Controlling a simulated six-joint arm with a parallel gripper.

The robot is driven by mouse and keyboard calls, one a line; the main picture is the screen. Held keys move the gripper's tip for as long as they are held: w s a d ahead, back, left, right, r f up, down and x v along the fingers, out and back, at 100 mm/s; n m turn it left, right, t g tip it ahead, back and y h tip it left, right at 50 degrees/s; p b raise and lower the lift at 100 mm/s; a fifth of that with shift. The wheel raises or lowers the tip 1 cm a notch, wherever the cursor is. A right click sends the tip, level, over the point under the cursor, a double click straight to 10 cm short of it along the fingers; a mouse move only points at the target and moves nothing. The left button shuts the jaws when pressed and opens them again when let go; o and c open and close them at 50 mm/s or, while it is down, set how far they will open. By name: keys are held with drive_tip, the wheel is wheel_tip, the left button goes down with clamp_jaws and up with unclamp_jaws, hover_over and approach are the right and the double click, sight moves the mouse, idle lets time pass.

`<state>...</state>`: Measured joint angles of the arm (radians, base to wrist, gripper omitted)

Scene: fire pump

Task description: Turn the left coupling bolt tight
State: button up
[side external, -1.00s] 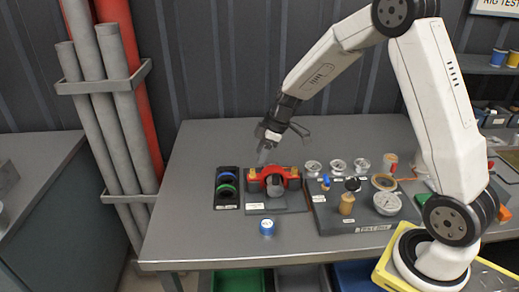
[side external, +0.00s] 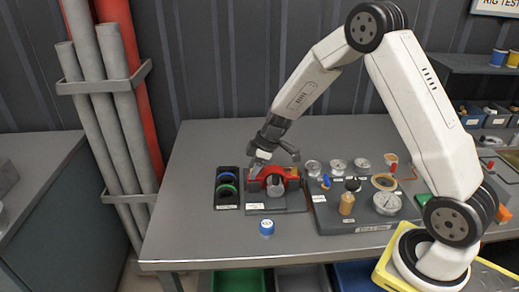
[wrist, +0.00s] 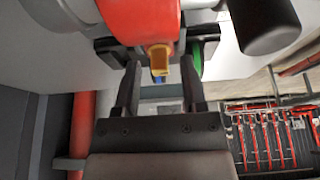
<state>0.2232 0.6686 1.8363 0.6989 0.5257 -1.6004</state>
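The red coupling (side external: 274,172) sits on a grey base plate (side external: 288,208) on the bench, with a grey round pipe end (side external: 275,186) at its middle. Its right brass bolt (side external: 294,171) shows in the side view, while my gripper (side external: 256,166) covers most of the left bolt's place. In the wrist view, a brass bolt (wrist: 160,62) hangs under the red coupling (wrist: 140,22), between the fingertips of my gripper (wrist: 160,80). The fingers are apart, with a visible gap on each side of the bolt. I cannot tell the bolt's tightness.
A black tray (side external: 227,206) with blue and green rings stands close on the left. A grey board (side external: 350,222) with gauges (side external: 387,203) and a brass fitting (side external: 347,204) lies on the right. The bench's left side is clear.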

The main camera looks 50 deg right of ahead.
clamp_jaws()
